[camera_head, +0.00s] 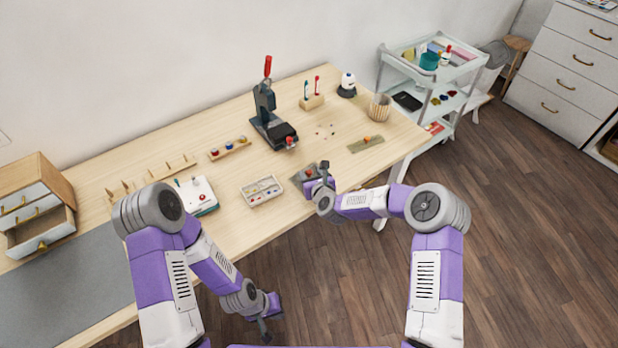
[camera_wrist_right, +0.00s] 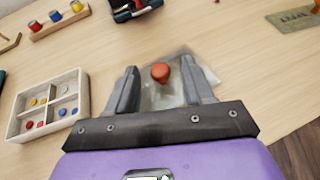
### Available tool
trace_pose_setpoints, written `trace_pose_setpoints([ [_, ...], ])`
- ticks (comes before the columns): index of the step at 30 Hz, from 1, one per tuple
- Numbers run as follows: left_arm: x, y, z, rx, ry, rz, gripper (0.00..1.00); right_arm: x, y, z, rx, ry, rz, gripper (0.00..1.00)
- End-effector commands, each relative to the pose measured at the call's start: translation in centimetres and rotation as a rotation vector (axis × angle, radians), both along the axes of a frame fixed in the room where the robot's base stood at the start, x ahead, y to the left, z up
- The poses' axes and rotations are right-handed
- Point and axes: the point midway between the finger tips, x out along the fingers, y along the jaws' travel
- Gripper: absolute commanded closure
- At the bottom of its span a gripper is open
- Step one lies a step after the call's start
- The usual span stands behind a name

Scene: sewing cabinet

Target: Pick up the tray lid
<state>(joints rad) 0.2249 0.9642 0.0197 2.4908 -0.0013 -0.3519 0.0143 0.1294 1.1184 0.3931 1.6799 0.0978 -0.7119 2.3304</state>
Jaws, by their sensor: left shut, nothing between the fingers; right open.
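The tray lid (camera_wrist_right: 203,78) is a flat, clear greyish plate with a red-orange knob (camera_wrist_right: 160,73), lying on the table. In the head view the lid (camera_head: 299,177) shows partly behind my right gripper (camera_head: 319,174). In the wrist view my right gripper (camera_wrist_right: 160,76) is open, with its fingers on either side of the knob. I cannot tell whether they touch it. The open compartment tray (camera_wrist_right: 47,108) stands left of the lid and holds small coloured pieces; it also shows in the head view (camera_head: 247,196). My left gripper (camera_head: 266,327) is shut and empty, low beside the table.
A dark press (camera_head: 266,112) with a red handle stands behind the lid. A rack of spools (camera_head: 229,149), a white box (camera_head: 198,194) and a green mat (camera_head: 366,144) are nearby. A basket (camera_head: 380,107) stands at the right end. A shelf cart (camera_head: 432,75) is beyond the table.

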Motion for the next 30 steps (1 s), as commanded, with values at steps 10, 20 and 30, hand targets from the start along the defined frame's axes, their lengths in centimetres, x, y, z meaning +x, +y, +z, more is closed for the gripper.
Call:
trace_pose_setpoints([
  [10,0.01,-0.01,-0.1,0.0,0.0,0.0,1.0,0.59,0.21,-0.26,-0.001,0.001,0.0,0.48],
  [20,0.01,-0.01,-0.1,0.0,0.0,0.0,1.0,0.58,0.18,-0.25,-0.001,0.0,0.0,0.97],
  [30,0.0,-0.01,0.01,0.0,0.0,0.0,1.0,0.61,0.17,0.19,-0.001,-0.001,-0.001,1.0],
])
